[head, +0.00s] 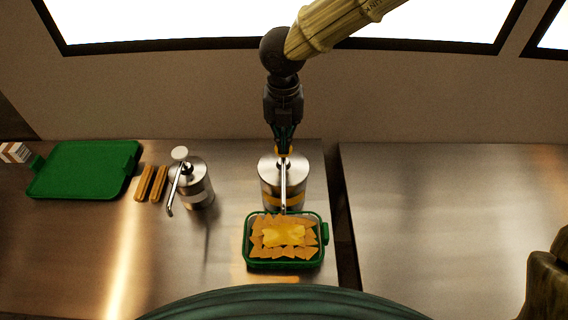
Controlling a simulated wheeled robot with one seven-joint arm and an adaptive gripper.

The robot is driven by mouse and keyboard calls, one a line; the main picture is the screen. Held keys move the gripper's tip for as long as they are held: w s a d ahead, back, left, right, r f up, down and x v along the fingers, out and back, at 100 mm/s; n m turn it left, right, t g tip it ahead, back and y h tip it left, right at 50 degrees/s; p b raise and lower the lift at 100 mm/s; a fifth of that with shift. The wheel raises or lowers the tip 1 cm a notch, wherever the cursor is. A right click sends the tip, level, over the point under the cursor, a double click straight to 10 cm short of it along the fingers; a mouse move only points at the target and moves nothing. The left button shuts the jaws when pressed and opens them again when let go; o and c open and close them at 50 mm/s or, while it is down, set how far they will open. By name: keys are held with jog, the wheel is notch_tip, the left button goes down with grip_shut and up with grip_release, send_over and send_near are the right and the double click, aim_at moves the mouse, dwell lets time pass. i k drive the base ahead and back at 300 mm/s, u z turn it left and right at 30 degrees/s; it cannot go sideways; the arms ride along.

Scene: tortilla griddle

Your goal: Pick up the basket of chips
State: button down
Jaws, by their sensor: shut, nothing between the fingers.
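The basket of chips (248,254) is a green-rimmed rectangular basket filled with orange chips with a yellow topping in the middle. It sits on the metal counter near its front edge, with a small green handle on its right side. My gripper (283,152) points down above the larger metal pump dispenser (270,185), behind the basket. It is shut and empty, apart from the basket. Its fingertips overlap the top of the dispenser in this view; I cannot tell whether they touch it.
A second pump dispenser (196,186) stands to the left, beside two tan sticks (151,184). A green tray (85,170) and a small white-and-brown box (15,152) lie at the far left. A dark gap separates the right counter (440,220), which is bare.

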aim_at(279, 240)
jog(key=k, duration=1.5)
